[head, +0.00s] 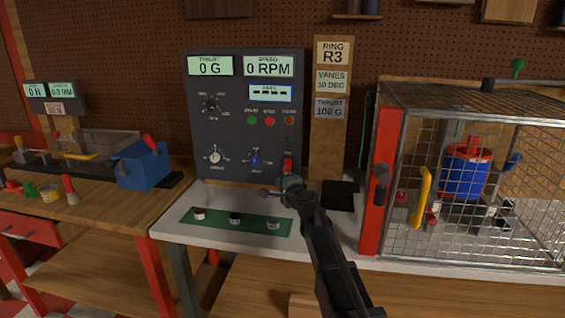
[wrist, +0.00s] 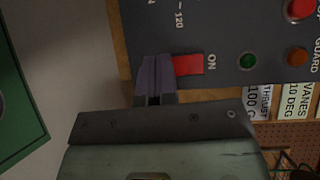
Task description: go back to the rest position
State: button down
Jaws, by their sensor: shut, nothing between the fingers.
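My arm reaches up from the bottom of the head view to the dark control panel (head: 245,130). My gripper (head: 268,193) is shut and empty in front of the panel's lower right corner. In the wrist view my gripper's fingertips (wrist: 155,62) are together, close beside a red switch (wrist: 188,65) marked ON. I cannot tell whether they touch it. The red switch also shows in the head view (head: 288,164). The panel displays read 0 G and 0 RPM.
A green strip (head: 250,225) with several small round parts lies on the white bench. A wire mesh cage (head: 470,180) with a red post and yellow handle stands right, holding a blue and red rotor unit (head: 465,172). A blue block (head: 143,166) stands on the left bench.

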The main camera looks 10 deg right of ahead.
jog(key=s+a+n+g, duration=0.1)
jog(key=s, duration=0.1)
jog(key=s+a+n+g+y+p, duration=0.1)
jog(key=s+n, duration=0.1)
jog(key=s+a+n+g+y+p, duration=0.1)
jog(key=s+a+n, duration=0.1)
jog(key=s, duration=0.1)
jog(key=shift+s+f, duration=0.1)
jog(key=shift+f, duration=0.2)
jog(key=s+n+g, duration=0.1)
jog(key=s, duration=0.1)
jog(key=s+a+f+n+g+p, duration=0.1)
jog(key=s, duration=0.2)
jog(key=s+f+n+g+p, duration=0.1)
jog(key=s+n, duration=0.1)
jog(key=shift+s+a+f+g, duration=0.1)
jog(key=shift+s+a+g, duration=0.3)
jog(key=s+d+f+n+g+h+p, duration=0.1)
jog(key=s+d+n+g+h, duration=0.1)
jog(key=s, duration=0.6)
jog(key=s+d+f+n+g+h+p, duration=0.2)
jog(key=s+g, duration=0.2)
jog(key=s, duration=0.4)
jog(key=s+d+f+n+g+h+p, duration=0.1)
jog(key=s+d+n+g+h, duration=0.1)
jog(key=s, duration=0.6)
jog(key=shift+s+d+f+g, duration=0.2)
jog(key=shift+d+g, duration=0.3)
jog(key=shift+g, duration=0.3)
jog(key=shift+w, duration=0.1)
